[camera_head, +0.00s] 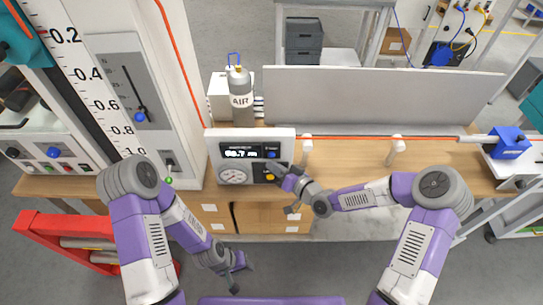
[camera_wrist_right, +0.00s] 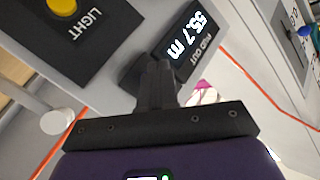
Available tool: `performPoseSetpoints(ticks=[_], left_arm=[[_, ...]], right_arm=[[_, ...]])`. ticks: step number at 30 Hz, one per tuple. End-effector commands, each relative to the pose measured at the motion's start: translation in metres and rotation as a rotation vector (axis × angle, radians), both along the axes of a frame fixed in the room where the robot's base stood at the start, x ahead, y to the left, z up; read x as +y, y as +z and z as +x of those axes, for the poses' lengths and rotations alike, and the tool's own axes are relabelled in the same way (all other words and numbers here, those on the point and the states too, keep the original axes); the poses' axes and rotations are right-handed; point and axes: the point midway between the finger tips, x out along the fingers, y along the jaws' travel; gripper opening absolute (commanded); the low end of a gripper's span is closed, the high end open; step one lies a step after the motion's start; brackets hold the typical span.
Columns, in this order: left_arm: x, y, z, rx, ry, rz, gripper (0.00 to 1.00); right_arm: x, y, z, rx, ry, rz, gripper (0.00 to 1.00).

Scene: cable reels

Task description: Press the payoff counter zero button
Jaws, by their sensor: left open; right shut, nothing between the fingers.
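The payoff counter is a grey panel (camera_head: 213,147) on the wooden bench, with a lit display (camera_head: 240,153) and a small blue button (camera_head: 272,153) beside it. In the right wrist view the display (camera_wrist_right: 185,38) reads about 55.7 m, labelled PAID OUT. My right gripper (camera_head: 277,170) is shut and empty, close in front of the panel below the blue button. My left gripper (camera_head: 238,278) hangs open and empty low in front of the bench.
A yellow LIGHT button (camera_wrist_right: 62,6) and a gauge (camera_head: 232,176) are on the same panel. An AIR bottle (camera_head: 240,98) stands behind it. An orange cable (camera_head: 350,137) runs right past white posts (camera_head: 396,147). A red roller frame (camera_head: 65,235) is at left.

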Motion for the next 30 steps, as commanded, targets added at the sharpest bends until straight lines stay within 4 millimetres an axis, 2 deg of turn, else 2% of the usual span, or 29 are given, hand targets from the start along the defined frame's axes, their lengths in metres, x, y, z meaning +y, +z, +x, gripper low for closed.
performPoseSetpoints(ticks=[11,30], left_arm=[[0.0,-0.008,0.0,0.0,0.0,0.0,0.43],[0.0,-0.009,0.0,0.0,0.0,0.0,0.43]], right_arm=[[0.0,-0.001,0.008,-0.001,0.0,0.0,0.0],[0.0,0.0,0.012,0.0,0.0,0.0,0.0]])
